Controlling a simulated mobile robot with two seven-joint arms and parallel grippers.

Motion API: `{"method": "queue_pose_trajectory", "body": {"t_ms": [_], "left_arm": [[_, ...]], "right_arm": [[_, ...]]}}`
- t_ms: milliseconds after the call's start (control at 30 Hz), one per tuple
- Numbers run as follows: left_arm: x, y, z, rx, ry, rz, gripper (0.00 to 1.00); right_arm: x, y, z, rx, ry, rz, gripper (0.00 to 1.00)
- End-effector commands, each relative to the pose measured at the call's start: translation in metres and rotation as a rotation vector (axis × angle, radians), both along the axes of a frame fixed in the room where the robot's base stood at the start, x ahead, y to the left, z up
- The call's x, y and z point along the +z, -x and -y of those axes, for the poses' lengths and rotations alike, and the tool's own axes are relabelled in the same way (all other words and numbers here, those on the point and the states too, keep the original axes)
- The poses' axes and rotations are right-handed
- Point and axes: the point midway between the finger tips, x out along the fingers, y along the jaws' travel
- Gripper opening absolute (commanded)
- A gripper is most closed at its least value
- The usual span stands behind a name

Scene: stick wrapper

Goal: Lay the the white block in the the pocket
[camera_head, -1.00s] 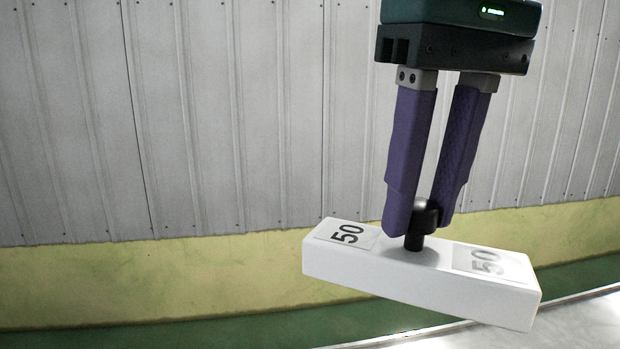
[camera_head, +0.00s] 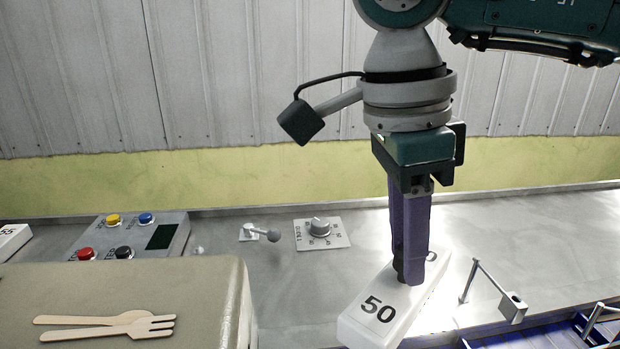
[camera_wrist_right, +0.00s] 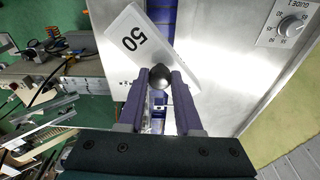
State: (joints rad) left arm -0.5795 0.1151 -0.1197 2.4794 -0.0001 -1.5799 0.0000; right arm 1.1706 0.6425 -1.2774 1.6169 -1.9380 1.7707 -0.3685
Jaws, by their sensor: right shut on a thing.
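My right gripper (camera_head: 411,268) has purple fingers and is shut on the black knob on top of the white block (camera_head: 378,308). The block is marked 50 and hangs slantwise in the lower middle of the head view, in front of the metal worktop; any gap beneath it is hard to judge. In the right wrist view the block (camera_wrist_right: 132,40) lies beyond the fingers, with the round knob (camera_wrist_right: 159,76) between them. I cannot pick out the pocket with certainty. My left gripper is not in view.
A beige machine housing (camera_head: 205,290) with wooden forks (camera_head: 110,326) on top fills the lower left. Behind it stand a button panel (camera_head: 150,237), a small lever (camera_head: 262,234) and a dial (camera_head: 320,228). A metal rod with a padlock-like piece (camera_head: 513,307) and blue structure are at right.

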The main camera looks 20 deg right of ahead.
Motion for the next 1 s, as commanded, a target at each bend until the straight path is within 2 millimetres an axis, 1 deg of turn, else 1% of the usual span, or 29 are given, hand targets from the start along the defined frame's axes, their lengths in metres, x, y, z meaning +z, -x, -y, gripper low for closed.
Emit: {"method": "queue_pose_trajectory", "body": {"t_ms": [33,100,200,333,467,667,1000], "left_arm": [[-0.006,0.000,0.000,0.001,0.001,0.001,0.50],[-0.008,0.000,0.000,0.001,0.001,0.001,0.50],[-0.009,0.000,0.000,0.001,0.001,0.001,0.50],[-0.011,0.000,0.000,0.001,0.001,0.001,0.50],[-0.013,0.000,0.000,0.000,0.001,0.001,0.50],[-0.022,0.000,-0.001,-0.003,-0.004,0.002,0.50],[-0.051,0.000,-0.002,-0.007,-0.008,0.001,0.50]], "right_arm": [[-0.017,0.001,0.004,-0.142,0.001,-0.004,0.00],[-0.032,0.001,0.010,-0.326,0.002,-0.003,0.00],[-0.049,0.003,0.016,-0.529,0.001,-0.001,0.00],[-0.061,0.004,0.021,-0.684,0.000,0.001,0.00],[-0.066,0.005,0.022,-0.734,-0.001,0.002,0.00],[-0.077,0.005,0.022,-0.734,-0.001,0.003,0.00],[-0.113,0.005,0.022,-0.731,0.000,0.002,0.00]]}}
